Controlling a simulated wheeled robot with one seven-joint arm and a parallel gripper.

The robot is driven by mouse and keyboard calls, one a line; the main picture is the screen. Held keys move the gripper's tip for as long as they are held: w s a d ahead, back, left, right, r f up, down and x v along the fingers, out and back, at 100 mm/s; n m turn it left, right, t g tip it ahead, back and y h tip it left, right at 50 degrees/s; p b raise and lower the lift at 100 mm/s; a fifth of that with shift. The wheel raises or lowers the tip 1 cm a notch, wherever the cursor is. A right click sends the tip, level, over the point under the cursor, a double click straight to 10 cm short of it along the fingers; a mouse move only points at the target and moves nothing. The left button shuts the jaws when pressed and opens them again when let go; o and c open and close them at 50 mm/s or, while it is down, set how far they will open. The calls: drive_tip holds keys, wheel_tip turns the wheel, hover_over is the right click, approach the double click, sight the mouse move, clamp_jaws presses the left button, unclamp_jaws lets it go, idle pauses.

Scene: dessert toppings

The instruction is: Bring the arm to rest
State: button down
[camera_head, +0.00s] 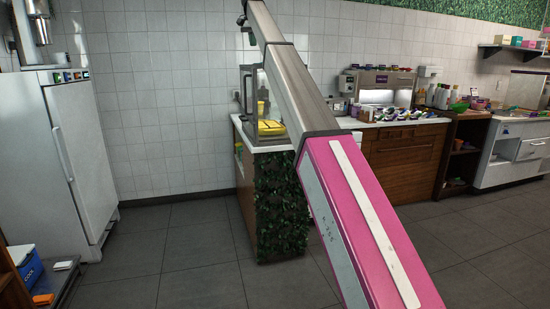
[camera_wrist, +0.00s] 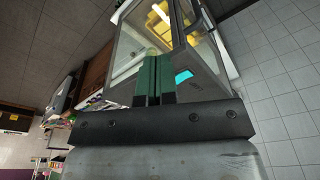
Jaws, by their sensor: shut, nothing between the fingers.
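My gripper (camera_wrist: 155,78) shows in the wrist view, its two green fingers side by side and closed together with nothing held. My arm (camera_head: 350,215), pink and grey, crosses the head view from the lower right up to the top centre. Its far end is small and partly cut off at the top, so the fingers are not clear there. Behind the fingertips in the wrist view is a glass-fronted machine (camera_wrist: 205,50) with a yellow-lit inside; I cannot tell whether they touch it.
A counter with leafy front (camera_head: 282,205) stands mid-room, bearing a machine with a yellow tray (camera_head: 270,128). A white fridge (camera_head: 80,150) is at left. A topping counter (camera_head: 405,165) and shelves are at right.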

drive_tip(key=s+d+f, duration=0.5)
drive_tip(key=f, duration=1.2)
drive_tip(key=s+d+f+n, duration=0.1)
drive_tip(key=s+d+f, duration=0.45)
drive_tip(key=f, duration=1.25)
drive_tip(key=s+d+f, duration=0.5)
drive_tip(key=d+f, duration=0.1)
drive_tip(key=f, duration=1.1)
drive_tip(key=s+d+f+n+g, duration=0.1)
drive_tip(key=s+d+f, duration=0.3)
drive_tip(key=s+f, duration=0.45)
drive_tip(key=s+d+f, duration=0.3)
drive_tip(key=s+f, duration=0.4)
drive_tip(key=f, duration=0.3)
drive_tip(key=s+d+f, duration=0.2)
drive_tip(key=s+f, duration=0.3)
drive_tip(key=s, duration=0.6)
drive_tip(key=s+d+f, duration=0.3)
drive_tip(key=s+f, duration=0.3)
drive_tip(key=s, duration=0.5)
drive_tip(key=shift+s+d+f+n+g, duration=0.15)
drive_tip(key=shift+d+f+n+g, duration=0.15)
drive_tip(key=shift+n+g, duration=0.1)
